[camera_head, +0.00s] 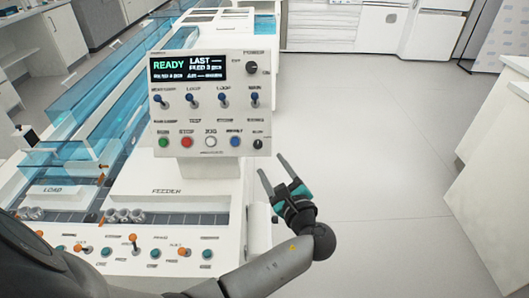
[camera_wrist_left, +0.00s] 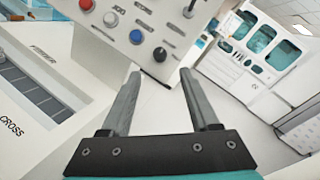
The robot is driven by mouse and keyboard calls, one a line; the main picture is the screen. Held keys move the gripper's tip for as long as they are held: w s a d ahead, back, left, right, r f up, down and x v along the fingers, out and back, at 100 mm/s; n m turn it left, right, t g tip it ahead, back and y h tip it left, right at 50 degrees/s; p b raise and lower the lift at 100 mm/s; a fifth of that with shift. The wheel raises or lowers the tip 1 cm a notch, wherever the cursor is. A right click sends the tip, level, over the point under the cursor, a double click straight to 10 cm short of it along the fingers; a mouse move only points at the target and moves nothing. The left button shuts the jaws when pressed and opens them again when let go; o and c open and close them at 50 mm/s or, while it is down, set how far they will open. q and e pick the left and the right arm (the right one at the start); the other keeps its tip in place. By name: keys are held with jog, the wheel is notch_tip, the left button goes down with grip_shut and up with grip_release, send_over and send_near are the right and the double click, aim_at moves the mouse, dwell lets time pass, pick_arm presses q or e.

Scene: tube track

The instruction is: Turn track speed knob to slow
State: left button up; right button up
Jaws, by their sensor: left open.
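The white control panel (camera_head: 207,105) stands upright at the centre of the head view. A small black knob (camera_head: 257,144) sits at its lower right corner, with a tiny label above it. The same knob (camera_wrist_left: 160,54) shows in the left wrist view, ahead of and between the fingertips. Which way it points is too small to tell. Another black knob (camera_head: 252,67) is at the panel's upper right. My left gripper (camera_head: 274,165) is open and empty, just below and right of the lower knob, not touching it. My right gripper is not in view.
Round buttons, including a blue one (camera_head: 235,141), lie left of the lower knob. Below is the feeder deck (camera_head: 165,205) with orange levers. The floor (camera_head: 370,150) right of the panel is clear.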

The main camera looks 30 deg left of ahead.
pick_arm(q)
jog(key=v, duration=0.5)
jog(key=shift+s+d, duration=0.2)
jog(key=shift+d, duration=0.05)
